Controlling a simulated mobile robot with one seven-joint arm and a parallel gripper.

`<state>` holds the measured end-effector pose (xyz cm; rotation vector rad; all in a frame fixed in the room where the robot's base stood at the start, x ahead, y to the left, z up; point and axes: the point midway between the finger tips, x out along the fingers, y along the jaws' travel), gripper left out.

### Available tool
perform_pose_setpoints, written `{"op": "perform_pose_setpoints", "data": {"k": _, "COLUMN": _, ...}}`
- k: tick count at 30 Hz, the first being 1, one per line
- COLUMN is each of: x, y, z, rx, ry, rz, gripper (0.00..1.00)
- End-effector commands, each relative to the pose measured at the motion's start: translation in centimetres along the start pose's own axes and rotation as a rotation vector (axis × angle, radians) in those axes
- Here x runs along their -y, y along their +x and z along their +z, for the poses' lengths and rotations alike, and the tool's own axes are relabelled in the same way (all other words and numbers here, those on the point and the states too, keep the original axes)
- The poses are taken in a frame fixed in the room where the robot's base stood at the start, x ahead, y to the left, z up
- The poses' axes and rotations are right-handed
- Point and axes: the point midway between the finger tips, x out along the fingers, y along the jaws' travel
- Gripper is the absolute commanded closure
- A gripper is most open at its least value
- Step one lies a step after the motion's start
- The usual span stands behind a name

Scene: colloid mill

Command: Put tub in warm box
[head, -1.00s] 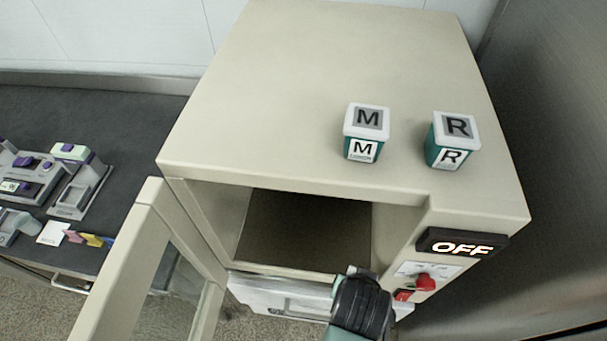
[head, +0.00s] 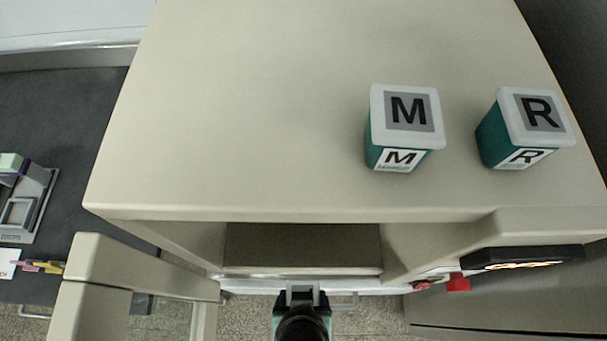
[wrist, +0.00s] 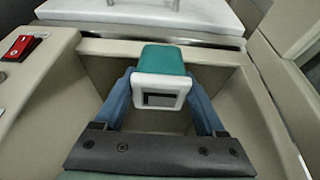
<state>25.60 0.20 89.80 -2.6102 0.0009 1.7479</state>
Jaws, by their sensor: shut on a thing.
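My gripper (wrist: 162,100) is shut on a small teal tub with a white lid (wrist: 164,62), one blue finger on each side of it in the wrist view. The lid's dark label faces the wrist camera and no letter on it is readable. In the head view my gripper (head: 303,297) is low, in front of the warm box's opening; I cannot make out the tub there. The warm box (head: 250,130) is a large beige cabinet with an open dark compartment (head: 300,247). Its door (head: 88,290) stands open at the left.
Two teal tubs with white lids stand on top of the box, one marked M (head: 405,125) and one marked R (head: 525,128). A dark bench (head: 60,120) with devices lies left.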

Motion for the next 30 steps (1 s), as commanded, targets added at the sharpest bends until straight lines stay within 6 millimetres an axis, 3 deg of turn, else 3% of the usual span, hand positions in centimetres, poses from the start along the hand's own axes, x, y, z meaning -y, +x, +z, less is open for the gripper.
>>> {"op": "perform_pose_setpoints", "data": {"k": 27, "x": 0.1, "y": 6.9, "z": -17.5, "rx": -0.004, "ry": 0.002, "rz": -0.002, "gripper": 0.94}}
{"op": "perform_pose_setpoints", "data": {"k": 28, "x": 0.1, "y": 7.0, "z": -17.9, "rx": -0.004, "ry": 0.002, "rz": -0.002, "gripper": 0.94}}
{"op": "perform_pose_setpoints", "data": {"k": 30, "x": 0.0, "y": 8.4, "z": -17.0, "rx": 0.004, "ry": -0.001, "rz": -0.001, "gripper": 0.94}}
